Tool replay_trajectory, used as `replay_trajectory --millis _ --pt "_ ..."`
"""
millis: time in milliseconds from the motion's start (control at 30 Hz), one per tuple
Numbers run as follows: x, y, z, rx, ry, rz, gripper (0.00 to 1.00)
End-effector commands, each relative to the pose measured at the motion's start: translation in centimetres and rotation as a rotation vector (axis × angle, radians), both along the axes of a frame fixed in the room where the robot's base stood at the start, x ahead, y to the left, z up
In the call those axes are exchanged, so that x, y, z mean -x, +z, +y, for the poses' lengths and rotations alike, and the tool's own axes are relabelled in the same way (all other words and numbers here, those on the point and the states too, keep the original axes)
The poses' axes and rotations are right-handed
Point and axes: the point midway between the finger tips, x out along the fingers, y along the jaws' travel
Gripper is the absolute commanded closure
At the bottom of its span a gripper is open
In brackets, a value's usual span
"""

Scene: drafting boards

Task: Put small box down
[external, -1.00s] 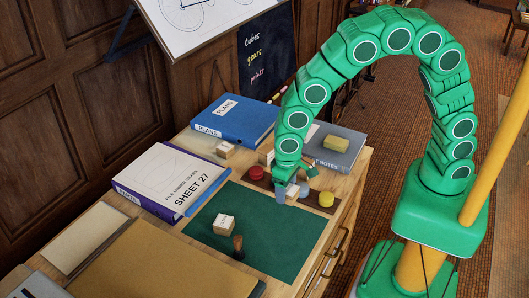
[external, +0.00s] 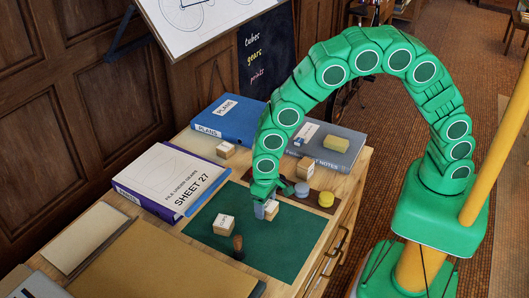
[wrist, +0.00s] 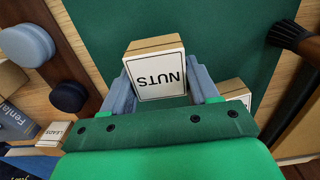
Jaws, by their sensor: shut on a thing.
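My gripper (external: 265,208) is shut on a small wooden box with a white NUTS label (wrist: 157,76). The box also shows in the external view (external: 272,211), low over the right back part of the green mat (external: 290,245). I cannot tell whether its underside touches the mat. In the wrist view the grey fingers of my gripper (wrist: 160,88) flank the box on both sides. The label faces the wrist camera.
Books (external: 235,117) and a yellow block (external: 337,143) are further back. The mat's front right is clear.

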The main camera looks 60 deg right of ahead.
Motion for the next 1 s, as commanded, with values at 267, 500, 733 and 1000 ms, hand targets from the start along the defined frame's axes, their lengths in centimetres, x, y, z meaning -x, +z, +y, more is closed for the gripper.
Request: replay_trajectory --millis 267,500,733,1000 --pt "0.0 -3.1 0.0 0.001 -0.001 0.003 0.72" --pt "0.0 -3.1 0.0 0.0 -0.001 0.001 0.72" --pt "0.0 -3.4 0.0 0.0 -0.001 0.001 0.3" --pt "0.0 -3.3 0.0 0.0 -0.001 0.001 0.15"
